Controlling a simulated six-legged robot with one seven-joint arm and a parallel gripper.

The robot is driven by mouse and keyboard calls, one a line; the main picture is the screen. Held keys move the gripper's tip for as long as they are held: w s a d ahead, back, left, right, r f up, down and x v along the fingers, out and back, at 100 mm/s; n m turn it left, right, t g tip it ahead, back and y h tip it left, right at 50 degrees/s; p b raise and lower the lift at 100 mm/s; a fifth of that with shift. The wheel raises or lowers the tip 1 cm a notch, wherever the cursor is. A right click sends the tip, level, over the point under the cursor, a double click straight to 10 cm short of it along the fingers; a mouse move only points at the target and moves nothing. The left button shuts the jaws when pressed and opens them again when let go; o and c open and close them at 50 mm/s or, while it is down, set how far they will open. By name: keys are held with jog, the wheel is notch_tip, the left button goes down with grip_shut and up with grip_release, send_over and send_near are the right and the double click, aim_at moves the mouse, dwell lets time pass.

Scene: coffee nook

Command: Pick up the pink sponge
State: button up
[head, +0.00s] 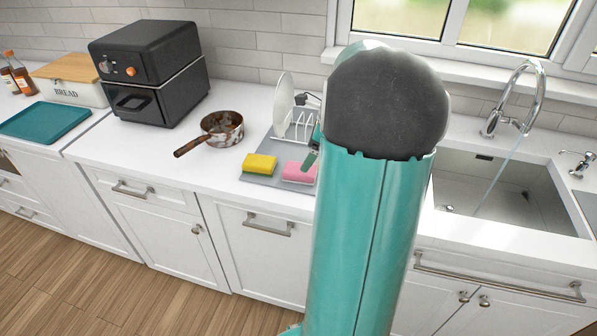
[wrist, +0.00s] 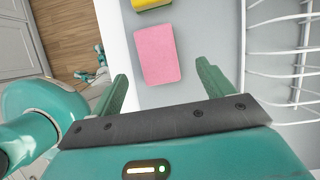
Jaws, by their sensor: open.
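The pink sponge (head: 299,172) lies on a grey mat (head: 262,180) on the counter, to the right of a yellow sponge (head: 259,164). In the wrist view the pink sponge (wrist: 157,54) lies just beyond the fingertips, roughly between their lines and nearer the left one. My gripper (wrist: 166,80) is open and empty, its two green fingers apart on either side. In the head view only a green fingertip of my gripper (head: 311,160) shows beside the pink sponge; my arm hides the rest.
A white dish rack (wrist: 270,50) stands close to the right finger in the wrist view. It holds a plate (head: 284,103) in the head view. A rusty pan (head: 222,129), a black air fryer (head: 150,72) and a sink (head: 500,190) with running water are on the counter.

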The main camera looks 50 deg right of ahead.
aim_at(296, 167)
jog(key=x, duration=0.6)
jog(key=shift+a+f, duration=0.2)
jog(key=c, duration=1)
jog(key=shift+c, duration=0.2)
jog(key=shift+r, duration=0.1)
jog(key=shift+r, duration=0.45)
notch_tip(296, 167, up, 2)
jog(key=shift+r, duration=0.15)
jog(key=s+a+r, duration=0.8)
jog(key=s+r, duration=0.1)
jog(key=s, duration=0.2)
jog(key=shift+s+r, duration=0.3)
